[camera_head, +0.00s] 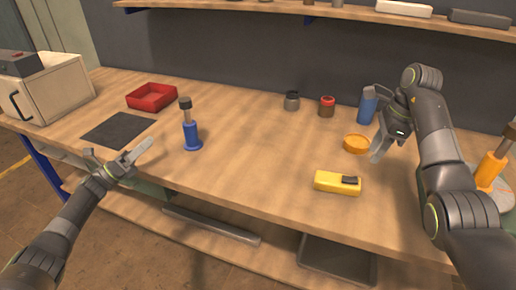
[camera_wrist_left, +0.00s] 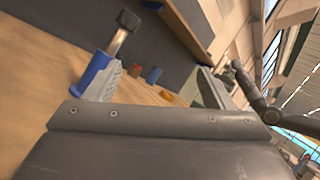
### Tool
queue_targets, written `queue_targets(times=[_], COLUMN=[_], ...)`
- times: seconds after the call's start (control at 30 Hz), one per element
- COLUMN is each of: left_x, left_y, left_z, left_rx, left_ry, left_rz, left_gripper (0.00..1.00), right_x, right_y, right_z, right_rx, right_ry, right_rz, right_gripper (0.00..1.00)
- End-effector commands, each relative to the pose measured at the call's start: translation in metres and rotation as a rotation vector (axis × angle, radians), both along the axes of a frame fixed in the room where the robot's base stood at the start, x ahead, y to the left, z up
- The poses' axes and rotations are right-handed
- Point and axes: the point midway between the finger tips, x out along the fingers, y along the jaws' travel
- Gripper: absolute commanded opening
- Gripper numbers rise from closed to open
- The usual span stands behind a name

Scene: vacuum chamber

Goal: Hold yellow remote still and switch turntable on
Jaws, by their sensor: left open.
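The yellow remote (camera_head: 332,181), with a dark patch at its right end, lies on the bench near the front edge. A grey disc (camera_head: 505,194), possibly the turntable, shows at the far right, partly hidden by my right arm and bearing an orange-based post. My left gripper (camera_head: 132,157) is open and empty above the bench's front left, far from the remote; its spread fingers show in the left wrist view (camera_wrist_left: 160,88). My right gripper (camera_head: 382,148) hangs behind and right of the remote, apart from it; its finger gap is unclear.
A blue-based post (camera_head: 192,137) stands right of my left gripper. A red tray (camera_head: 152,97), dark mat (camera_head: 118,130) and white box (camera_head: 60,88) are at left. An orange dish (camera_head: 356,144), blue bottle (camera_head: 367,106) and small jars (camera_head: 327,106) stand behind the remote. The middle bench is clear.

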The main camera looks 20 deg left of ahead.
Motion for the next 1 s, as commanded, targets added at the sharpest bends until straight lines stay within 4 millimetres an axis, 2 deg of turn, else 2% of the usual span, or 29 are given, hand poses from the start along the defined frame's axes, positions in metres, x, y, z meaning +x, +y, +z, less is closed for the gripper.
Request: queue_targets(times=[0.03,0.3,0.5,0.7,0.9,1.0], left_x=[0.011,0.053,0.076,0.09,0.096,0.096], left_y=[-0.019,-0.116,-0.188,-0.256,-0.306,-0.321], left_z=[0.001,-0.008,-0.013,-0.015,-0.014,-0.014], left_rx=[0.044,0.297,0.483,0.677,0.85,0.912], left_ry=[-0.022,-0.08,-0.114,-0.143,-0.163,-0.166], left_rz=[-0.037,-0.239,-0.405,-0.582,-0.738,-0.79], left_gripper=[0.76,0.76,0.76,0.76,0.76,0.76], right_x=[0.0,0.0,0.0,0.0,0.0,0.0], right_y=[0.0,0.0,0.0,0.0,0.0,0.0], right_z=[0.0,0.0,0.0,0.0,0.0,0.0], right_rx=[0.0,0.0,0.0,0.0,0.0,0.0], right_ry=[0.0,0.0,0.0,0.0,0.0,0.0], right_rz=[0.0,0.0,0.0,0.0,0.0,0.0], right_gripper=[0.36,0.36,0.36,0.36,0.36,0.36])
